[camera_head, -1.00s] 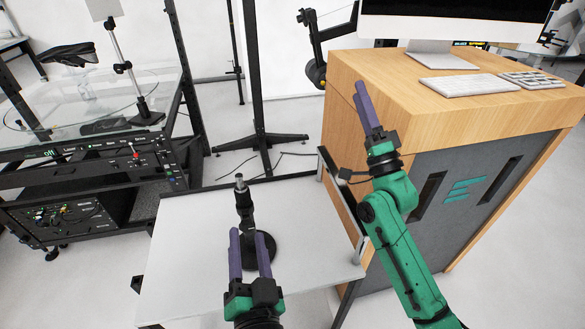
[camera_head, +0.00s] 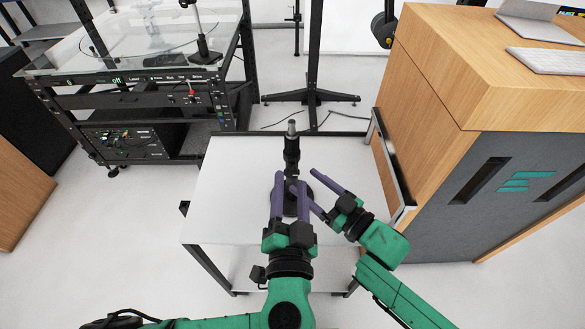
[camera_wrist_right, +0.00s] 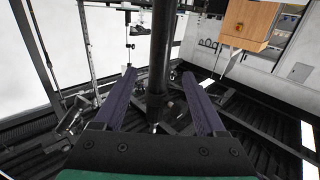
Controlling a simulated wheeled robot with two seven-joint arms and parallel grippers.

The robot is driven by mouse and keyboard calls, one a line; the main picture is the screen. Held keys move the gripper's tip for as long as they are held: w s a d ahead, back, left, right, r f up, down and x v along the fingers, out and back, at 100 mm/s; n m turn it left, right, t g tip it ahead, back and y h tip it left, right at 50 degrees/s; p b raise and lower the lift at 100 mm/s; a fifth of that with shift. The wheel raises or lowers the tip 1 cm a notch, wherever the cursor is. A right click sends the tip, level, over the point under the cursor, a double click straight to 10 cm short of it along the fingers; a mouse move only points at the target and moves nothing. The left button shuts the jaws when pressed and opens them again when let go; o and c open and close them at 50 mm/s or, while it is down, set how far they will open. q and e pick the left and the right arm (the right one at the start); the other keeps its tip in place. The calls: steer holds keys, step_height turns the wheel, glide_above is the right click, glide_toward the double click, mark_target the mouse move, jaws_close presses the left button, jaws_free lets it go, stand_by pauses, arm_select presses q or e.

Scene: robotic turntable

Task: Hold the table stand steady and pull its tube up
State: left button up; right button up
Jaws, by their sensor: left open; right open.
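The black table stand stands upright on the small white table in the head view, its dark tube (camera_head: 291,150) topped by a light metal tip and its round base (camera_head: 318,198) partly hidden by my grippers. My left gripper (camera_head: 291,180) is open in front of the stand, its purple fingers spread left and right of the post; contact cannot be told. My right gripper (camera_head: 302,178) is open and reaches in from the right, its fingers at the post. In the right wrist view a black post (camera_wrist_right: 162,50) runs down between the open fingers of the right gripper (camera_wrist_right: 159,72).
The white table (camera_head: 235,170) has clear surface around the stand. A wooden cabinet (camera_head: 430,75) with a grey front stands close on the right. A black equipment rack (camera_head: 150,95) with a glass top is at the back left.

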mark_target(295, 131)
steer(key=x, duration=0.9)
steer(key=shift+w, duration=0.15)
jaws_close()
stand_by(0.8)
arm_select(q)
steer(key=o, duration=0.3)
steer(key=shift+w, duration=0.15)
steer(key=w+n+h, duration=0.1)
steer(key=w, duration=0.4)
steer(key=w+n+h, duration=0.1)
steer(key=w+n, duration=0.1)
steer(key=w, duration=0.3)
steer(key=w+d+n+h, duration=0.1)
steer(key=w+h, duration=0.1)
steer(key=w, duration=0.2)
steer(key=shift+w+r+g, duration=0.3)
steer(key=shift+w+r, duration=0.1)
